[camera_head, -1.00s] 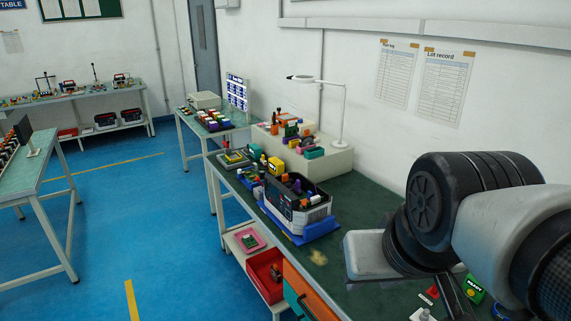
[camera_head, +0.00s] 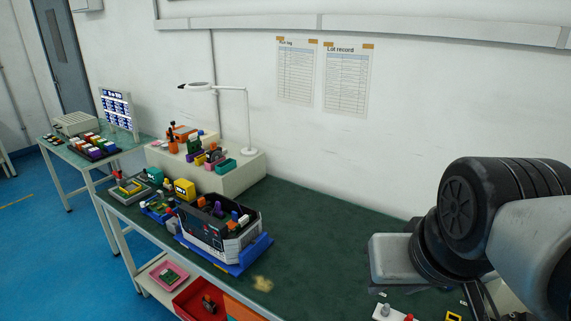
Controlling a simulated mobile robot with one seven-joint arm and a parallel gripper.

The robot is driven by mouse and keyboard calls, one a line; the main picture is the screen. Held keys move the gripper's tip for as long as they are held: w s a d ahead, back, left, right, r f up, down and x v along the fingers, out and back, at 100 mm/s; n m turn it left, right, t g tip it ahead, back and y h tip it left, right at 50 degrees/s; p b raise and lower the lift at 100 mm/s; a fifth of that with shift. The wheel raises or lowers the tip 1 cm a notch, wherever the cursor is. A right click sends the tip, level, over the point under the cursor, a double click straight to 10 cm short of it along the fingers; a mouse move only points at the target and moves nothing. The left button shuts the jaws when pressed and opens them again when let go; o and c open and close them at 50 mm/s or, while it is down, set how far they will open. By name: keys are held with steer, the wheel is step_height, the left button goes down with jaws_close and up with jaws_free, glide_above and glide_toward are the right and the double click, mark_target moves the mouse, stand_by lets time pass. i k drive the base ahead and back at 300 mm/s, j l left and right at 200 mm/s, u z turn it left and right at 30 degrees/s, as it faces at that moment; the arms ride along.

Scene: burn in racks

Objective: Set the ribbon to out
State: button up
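I cannot make out a ribbon for certain at this size. A black and white machine (camera_head: 215,239) stands on a blue base (camera_head: 240,264) on the green bench, with small coloured parts in its open top. A yellow block (camera_head: 185,190) and a low tray with a red-topped part (camera_head: 128,187) are beyond it to the left. My arm fills the right side, over the bench. My gripper's fingers do not show; the arm's lower end is cut off by the bottom edge or hidden behind its own links.
A white riser (camera_head: 240,172) holds coloured parts and a lamp (camera_head: 246,120) at the back. A pink tray (camera_head: 168,274) and red bin (camera_head: 200,301) sit below the bench. Small parts (camera_head: 386,311) lie near my arm. The bench middle (camera_head: 320,225) is mostly clear.

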mark_target(232, 224)
steer(key=i+j+z, duration=0.1)
steer(key=j+z, duration=0.15)
steer(key=j, duration=0.3)
steer(key=j+z, duration=0.2)
steer(key=j, duration=0.3)
steer(key=j+z, duration=0.2)
steer(key=j, duration=1.35)
steer(key=i+j, duration=0.15)
steer(key=j, duration=0.6)
steer(key=i+j, duration=0.35)
